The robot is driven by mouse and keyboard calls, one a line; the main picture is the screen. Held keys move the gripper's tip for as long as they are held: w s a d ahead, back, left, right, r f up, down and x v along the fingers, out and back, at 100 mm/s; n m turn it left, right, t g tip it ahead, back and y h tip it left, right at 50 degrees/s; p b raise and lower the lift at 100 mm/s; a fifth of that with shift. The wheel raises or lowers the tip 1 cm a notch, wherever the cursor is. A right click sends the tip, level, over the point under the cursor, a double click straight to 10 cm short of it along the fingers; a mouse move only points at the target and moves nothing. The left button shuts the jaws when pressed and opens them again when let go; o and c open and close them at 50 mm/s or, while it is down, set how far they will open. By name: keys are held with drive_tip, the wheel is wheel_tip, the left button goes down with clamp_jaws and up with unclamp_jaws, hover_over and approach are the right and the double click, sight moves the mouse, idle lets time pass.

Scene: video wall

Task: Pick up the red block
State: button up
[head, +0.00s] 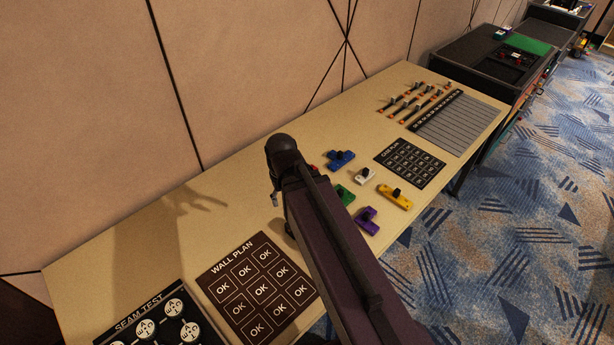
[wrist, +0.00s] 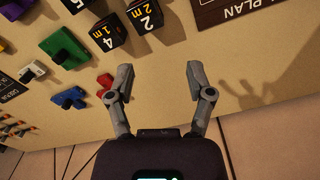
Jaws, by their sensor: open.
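The red block (wrist: 104,80) is small and lies on the tan table, just left of my gripper's left finger in the wrist view. In the head view only a small bit of the red block (head: 315,166) shows beside my arm, which hides the rest. My gripper (wrist: 160,70) is open and empty, with its fingers spread above the table. The block is outside the gap between the fingers. In the head view my arm's end hangs over the table, and the fingers are mostly hidden.
Blue (head: 341,158), white (head: 364,176), green (head: 344,195), purple (head: 367,221) and yellow (head: 395,198) pieces lie near the red block. Black numbered boxes (wrist: 112,34) stand nearby. A wall (head: 230,80) runs along the table's back. The wall plan board (head: 235,284) lies flat in front.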

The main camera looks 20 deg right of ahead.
drive_tip(key=w+d+n, duration=0.2)
drive_tip(key=w+d, duration=0.5)
drive_tip(key=w, duration=0.3)
drive_tip(key=w+d+n, duration=0.2)
drive_tip(key=w+d, duration=0.6)
drive_tip(key=w, duration=0.2)
drive_tip(key=shift+w+f+b, duration=0.3)
drive_tip(key=shift+f+b, duration=0.15)
drive_tip(key=shift+f, duration=0.2)
wheel_tip(320, 180, down, 8)
drive_tip(key=b, duration=0.8)
drive_tip(key=shift+f+b, duration=0.15)
drive_tip(key=shift+b, duration=0.2)
drive_tip(key=f+b, duration=0.3)
drive_tip(key=shift+w+d+f, duration=0.15)
drive_tip(key=shift+w+f, duration=0.1)
drive_tip(key=shift+w, duration=0.1)
drive_tip(key=shift+f+b, duration=0.85)
drive_tip(key=shift+b, duration=0.25)
